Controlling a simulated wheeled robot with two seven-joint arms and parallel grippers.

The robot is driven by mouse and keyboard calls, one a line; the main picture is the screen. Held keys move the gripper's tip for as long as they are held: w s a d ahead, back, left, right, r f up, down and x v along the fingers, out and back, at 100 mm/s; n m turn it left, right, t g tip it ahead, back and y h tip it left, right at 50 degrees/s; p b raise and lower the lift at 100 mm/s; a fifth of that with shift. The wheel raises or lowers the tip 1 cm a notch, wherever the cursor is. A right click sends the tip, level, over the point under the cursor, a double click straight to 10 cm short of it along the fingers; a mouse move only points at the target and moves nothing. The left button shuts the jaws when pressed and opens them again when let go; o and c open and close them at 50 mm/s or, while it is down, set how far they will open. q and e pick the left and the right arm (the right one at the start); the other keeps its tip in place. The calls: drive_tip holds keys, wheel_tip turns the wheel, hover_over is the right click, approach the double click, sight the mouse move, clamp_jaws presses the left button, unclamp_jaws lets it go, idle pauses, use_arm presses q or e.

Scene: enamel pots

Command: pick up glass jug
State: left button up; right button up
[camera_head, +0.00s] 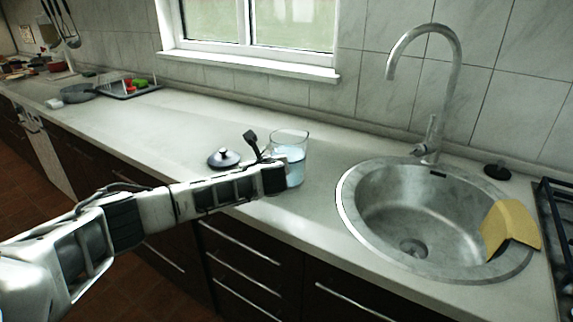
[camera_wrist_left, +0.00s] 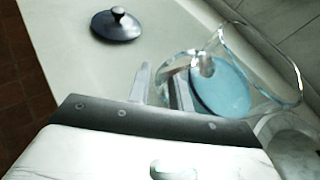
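The glass jug (camera_head: 293,149) stands upright on the counter, left of the sink, with pale blue liquid in it. It also shows in the left wrist view (camera_wrist_left: 228,88), rim and handle toward the camera. My left arm reaches in from the left in the head view, its end covering part of the jug's left side. In the left wrist view my left gripper (camera_wrist_left: 163,84) has its two fingers apart, at the jug's handle side. The handle overlaps the right finger; whether the fingers touch it is unclear. My right gripper is not in view.
A dark lid with a knob (camera_head: 223,158) lies left of the jug. The round sink (camera_head: 415,215) with a tall faucet (camera_head: 440,95) is to the right, a yellow cloth (camera_head: 511,228) on its rim. The counter farther left is mostly clear up to a pan (camera_head: 84,92).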

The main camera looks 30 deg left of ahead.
use_arm(q)
drive_tip(key=shift+w+a, duration=0.1)
drive_tip(key=shift+w, duration=0.1)
clamp_jaws()
drive_tip(key=shift+r, duration=0.15)
drive_tip(key=shift+r, duration=0.1)
